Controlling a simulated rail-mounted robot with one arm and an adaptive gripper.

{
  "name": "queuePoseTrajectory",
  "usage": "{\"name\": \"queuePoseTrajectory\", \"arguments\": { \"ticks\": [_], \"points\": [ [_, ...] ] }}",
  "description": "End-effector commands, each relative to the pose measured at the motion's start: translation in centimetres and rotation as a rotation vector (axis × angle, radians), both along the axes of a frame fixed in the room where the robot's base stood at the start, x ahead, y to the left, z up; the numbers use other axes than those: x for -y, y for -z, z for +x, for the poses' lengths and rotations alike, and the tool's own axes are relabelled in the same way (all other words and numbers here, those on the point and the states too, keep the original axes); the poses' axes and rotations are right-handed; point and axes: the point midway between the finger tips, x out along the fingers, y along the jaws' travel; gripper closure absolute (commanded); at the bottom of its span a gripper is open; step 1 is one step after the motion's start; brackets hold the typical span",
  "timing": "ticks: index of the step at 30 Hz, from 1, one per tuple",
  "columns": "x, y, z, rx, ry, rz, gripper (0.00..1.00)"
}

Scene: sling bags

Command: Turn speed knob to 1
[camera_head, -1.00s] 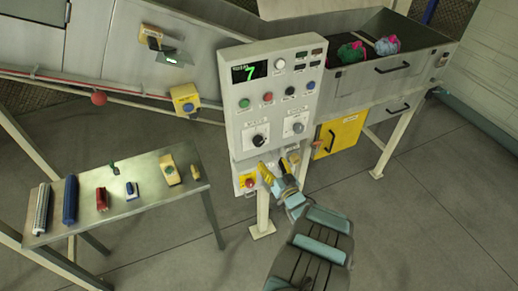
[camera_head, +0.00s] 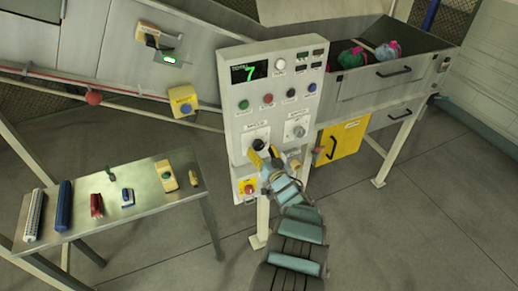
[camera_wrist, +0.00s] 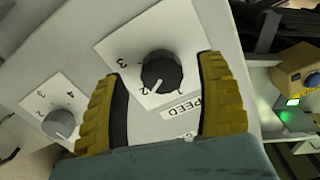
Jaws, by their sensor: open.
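The speed knob (camera_wrist: 162,72) is black and round on a white plate marked 1, 2 and 3, with the word SPEED beside it. Its white pointer mark aims close to the 2. In the head view the knob (camera_head: 258,144) sits at the lower left of the control panel (camera_head: 235,110). My gripper (camera_wrist: 165,95) is open, with a yellow finger on either side of the knob in the wrist view. Contact with the knob cannot be seen. In the head view my gripper (camera_head: 266,155) is just below the knob and partly covers its plate.
A second, grey knob (camera_head: 299,131) is to the right. Coloured buttons and a display (camera_head: 248,72) reading 7 are above. A red button (camera_head: 249,188) on yellow is just below my gripper. A table (camera_head: 145,212) with several small items stands at the left.

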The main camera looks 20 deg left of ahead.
Motion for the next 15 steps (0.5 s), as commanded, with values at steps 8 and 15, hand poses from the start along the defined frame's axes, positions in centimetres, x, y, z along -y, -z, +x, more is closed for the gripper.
{"name": "queuePoseTrajectory", "arguments": {
  "ticks": [8,15],
  "points": [
    [-1.1,0.2,1.0,-0.001,0.000,-0.001,0.28],
    [-1.5,0.0,1.4,0.000,0.000,0.001,0.28]
  ]
}}
